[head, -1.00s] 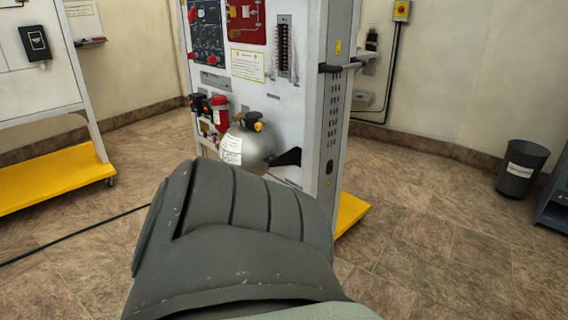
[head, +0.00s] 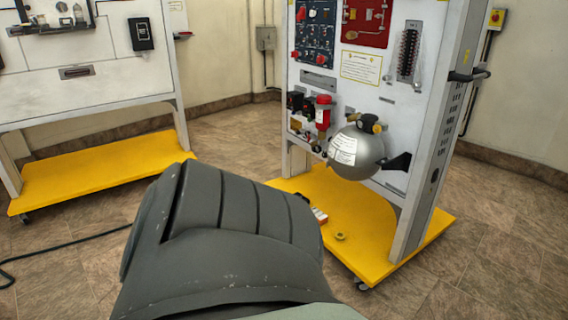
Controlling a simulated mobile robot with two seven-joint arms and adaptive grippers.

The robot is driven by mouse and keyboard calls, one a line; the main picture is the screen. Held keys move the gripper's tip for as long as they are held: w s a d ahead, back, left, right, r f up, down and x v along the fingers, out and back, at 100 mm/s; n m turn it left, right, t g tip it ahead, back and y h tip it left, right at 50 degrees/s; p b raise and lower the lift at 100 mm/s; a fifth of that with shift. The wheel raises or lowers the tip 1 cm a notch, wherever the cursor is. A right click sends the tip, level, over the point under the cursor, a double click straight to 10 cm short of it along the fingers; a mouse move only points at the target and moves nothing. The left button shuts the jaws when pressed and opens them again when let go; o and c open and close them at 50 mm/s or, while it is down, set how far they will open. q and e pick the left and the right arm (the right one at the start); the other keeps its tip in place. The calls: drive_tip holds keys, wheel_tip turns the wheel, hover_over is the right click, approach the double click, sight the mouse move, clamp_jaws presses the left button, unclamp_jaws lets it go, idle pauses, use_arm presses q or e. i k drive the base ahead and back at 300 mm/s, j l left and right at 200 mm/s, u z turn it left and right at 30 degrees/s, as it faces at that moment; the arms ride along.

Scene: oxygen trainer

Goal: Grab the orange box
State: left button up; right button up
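A small white and orange box (head: 319,214) lies on the yellow base (head: 360,222) of the trainer stand on the right. It is partly hidden behind a large grey part of my own body, so only its right end shows. Neither of my grippers is in view.
A small yellow ring (head: 340,236) lies on the base near the box. Above it, a silver tank (head: 362,165) and red and black fittings (head: 322,112) stick out from the panel. A second stand with a yellow base (head: 90,172) is at the left. A black cable (head: 60,248) lies on the floor.

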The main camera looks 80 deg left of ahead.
sight(322, 218)
drive_tip(key=u, duration=2.2)
drive_tip(key=i+j+z, duration=0.25)
drive_tip(key=i+j, duration=0.45)
drive_tip(key=i+j+z, duration=0.3)
drive_tip(key=i+j, duration=0.45)
drive_tip(key=j, duration=0.15)
